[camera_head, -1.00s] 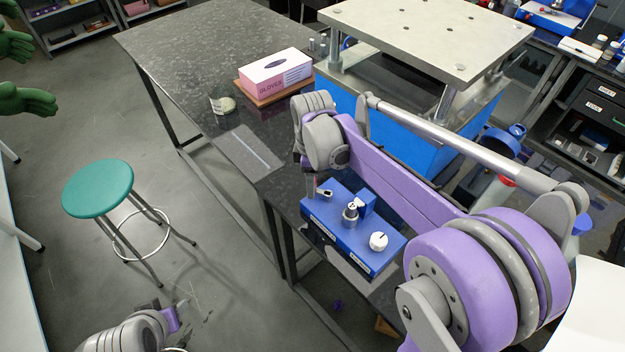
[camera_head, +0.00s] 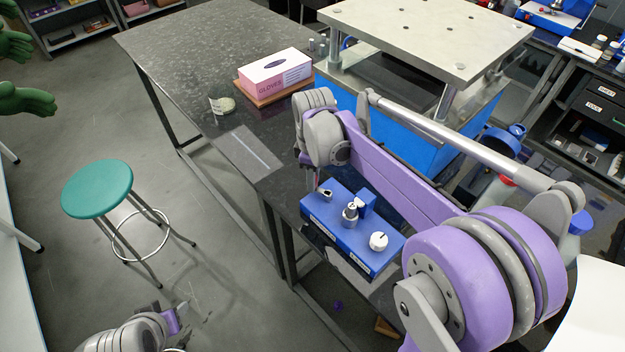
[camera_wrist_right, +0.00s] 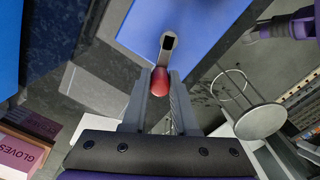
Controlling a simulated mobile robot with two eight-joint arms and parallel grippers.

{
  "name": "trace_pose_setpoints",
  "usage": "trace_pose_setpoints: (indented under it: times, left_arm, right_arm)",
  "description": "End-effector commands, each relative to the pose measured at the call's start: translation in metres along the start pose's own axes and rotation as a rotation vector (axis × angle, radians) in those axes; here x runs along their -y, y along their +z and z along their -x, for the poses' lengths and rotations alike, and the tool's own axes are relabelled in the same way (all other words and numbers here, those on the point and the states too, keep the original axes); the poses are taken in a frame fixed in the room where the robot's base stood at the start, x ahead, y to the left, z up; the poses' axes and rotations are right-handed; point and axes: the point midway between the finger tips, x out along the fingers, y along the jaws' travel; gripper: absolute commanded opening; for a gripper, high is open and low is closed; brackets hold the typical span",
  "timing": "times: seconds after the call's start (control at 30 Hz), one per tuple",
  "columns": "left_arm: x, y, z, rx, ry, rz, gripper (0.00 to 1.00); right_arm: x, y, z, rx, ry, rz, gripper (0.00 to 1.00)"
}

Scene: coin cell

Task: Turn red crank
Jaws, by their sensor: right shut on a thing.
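The red crank handle (camera_wrist_right: 158,81) sits between the fingers of my right gripper (camera_wrist_right: 159,100) in the right wrist view, and the gripper is shut on it. A metal crank arm (camera_wrist_right: 167,44) runs from the handle toward the blue box. In the head view that blue box (camera_head: 345,238) stands on the dark bench, with metal fittings and a white knob (camera_head: 378,241) on top. My right wrist there hangs at the box's far-left end, mostly hiding the fingers and red handle. Part of my left arm shows at the lower left; its finger opening cannot be made out.
A press-like stand with a pale top plate (camera_head: 430,35) and blue base is behind my right arm. A pink glove box (camera_head: 275,70) and a small round item (camera_head: 222,105) lie on the dark table (camera_head: 180,60). A green stool (camera_head: 97,188) stands on open floor.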

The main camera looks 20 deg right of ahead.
Motion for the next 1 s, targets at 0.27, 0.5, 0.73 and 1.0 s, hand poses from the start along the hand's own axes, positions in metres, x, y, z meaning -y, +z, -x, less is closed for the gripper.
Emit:
trace_pose_setpoints:
  times: [0.27, 0.5, 0.73, 1.0]
  left_arm:
    - [0.000, 0.007, -0.005, 0.006, 0.000, 0.000, 0.50]
    - [0.000, 0.011, -0.008, 0.010, 0.000, 0.000, 0.50]
    - [0.000, 0.014, -0.011, 0.013, 0.000, 0.000, 0.50]
    - [0.000, 0.017, -0.014, 0.016, 0.000, 0.000, 0.50]
  right_arm:
    - [-0.011, 0.003, -0.001, 0.002, 0.001, -0.252, 0.00]
    - [-0.019, 0.008, -0.001, 0.002, 0.001, -0.481, 0.00]
    - [-0.025, 0.014, -0.001, 0.003, 0.001, -0.700, 0.00]
    - [-0.031, 0.023, -0.001, 0.005, 0.001, -0.956, 0.00]
